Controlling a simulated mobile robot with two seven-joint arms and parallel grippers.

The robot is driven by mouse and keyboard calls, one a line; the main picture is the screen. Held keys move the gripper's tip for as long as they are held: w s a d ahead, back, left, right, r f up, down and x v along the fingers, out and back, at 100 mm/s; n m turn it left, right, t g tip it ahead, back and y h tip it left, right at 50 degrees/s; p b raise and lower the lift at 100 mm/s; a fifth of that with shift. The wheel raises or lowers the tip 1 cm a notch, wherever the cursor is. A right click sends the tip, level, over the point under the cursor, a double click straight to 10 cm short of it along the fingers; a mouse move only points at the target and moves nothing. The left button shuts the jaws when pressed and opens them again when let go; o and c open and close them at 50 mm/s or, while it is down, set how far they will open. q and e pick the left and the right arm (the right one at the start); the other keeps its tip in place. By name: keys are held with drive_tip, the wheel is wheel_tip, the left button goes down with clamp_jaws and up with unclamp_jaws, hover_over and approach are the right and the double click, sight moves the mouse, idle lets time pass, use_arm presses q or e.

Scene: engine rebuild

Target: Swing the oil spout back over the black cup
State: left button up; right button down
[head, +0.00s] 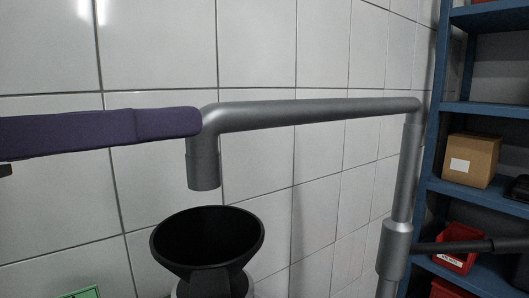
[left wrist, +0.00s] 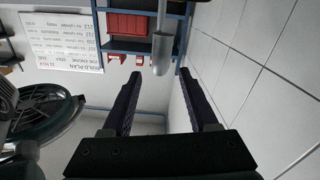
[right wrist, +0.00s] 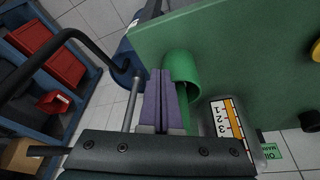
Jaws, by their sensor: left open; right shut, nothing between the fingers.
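The oil spout (head: 310,113) is a grey pipe on a post at the right in the head view. Its arm reaches left and its downturned nozzle (head: 204,165) shows above the black cup (head: 207,240), a flared funnel. My left gripper (left wrist: 160,76) is open; in the head view its purple finger comes from the left and its tip meets or overlaps the spout's elbow. I cannot tell whether they touch. In the left wrist view the spout's grey end (left wrist: 162,50) shows between and beyond the fingertips. My right gripper (right wrist: 161,76) is shut and empty.
A blue shelf (head: 484,112) with a cardboard box (head: 470,160) and red bins (head: 456,262) stands at the right. A white tiled wall is behind the spout. In the right wrist view a green panel (right wrist: 225,45) and green tube (right wrist: 183,68) are close to my right fingers.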

sight(263, 117)
use_arm(q)
drive_tip(key=p+x, duration=0.1)
drive_tip(key=x, duration=0.3)
drive_tip(key=p+x, duration=0.2)
drive_tip(key=x, duration=0.2)
drive_tip(key=shift+w+d+r, duration=0.15)
drive_tip(key=shift+d+r, duration=0.05)
drive_tip(key=shift+r, duration=0.05)
drive_tip(key=shift+w+d+f, duration=0.15)
drive_tip(key=shift+w+d, duration=0.2)
drive_tip(key=shift+d, duration=0.15)
clamp_jaws()
idle(0.6)
